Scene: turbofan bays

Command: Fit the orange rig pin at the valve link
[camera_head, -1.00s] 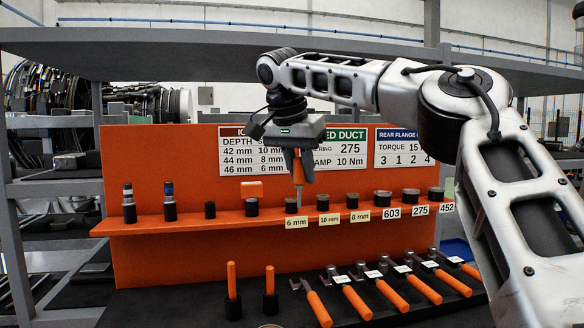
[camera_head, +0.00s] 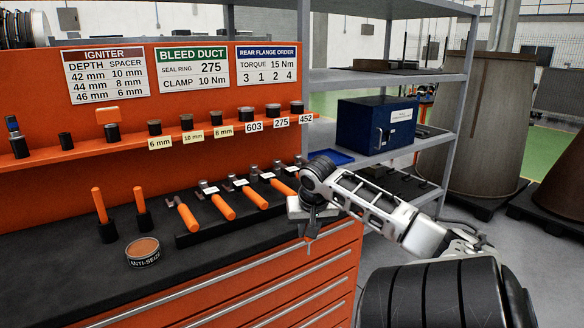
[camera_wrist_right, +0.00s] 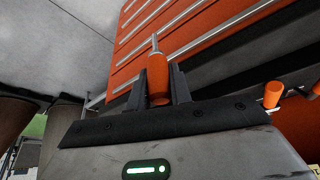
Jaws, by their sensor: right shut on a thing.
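My right gripper (camera_wrist_right: 160,85) is shut on the orange rig pin (camera_wrist_right: 158,78), seen as an orange handle with a slim metal shaft. The handle sits between the two dark fingers and the shaft points away from the gripper. In the head view my right gripper (camera_head: 312,224) hangs by the front edge of the bench, and the pin's orange handle is mostly hidden there. No valve link can be made out in either view. My left gripper is not in view.
The black benchtop (camera_head: 190,262) holds a row of orange-handled tools (camera_head: 252,198), two upright orange handles (camera_head: 99,205) and an anti-seize tin (camera_head: 143,252). Orange drawers (camera_head: 240,290) lie below. A grey shelf with a blue box (camera_head: 375,125) stands right; open floor lies beyond.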

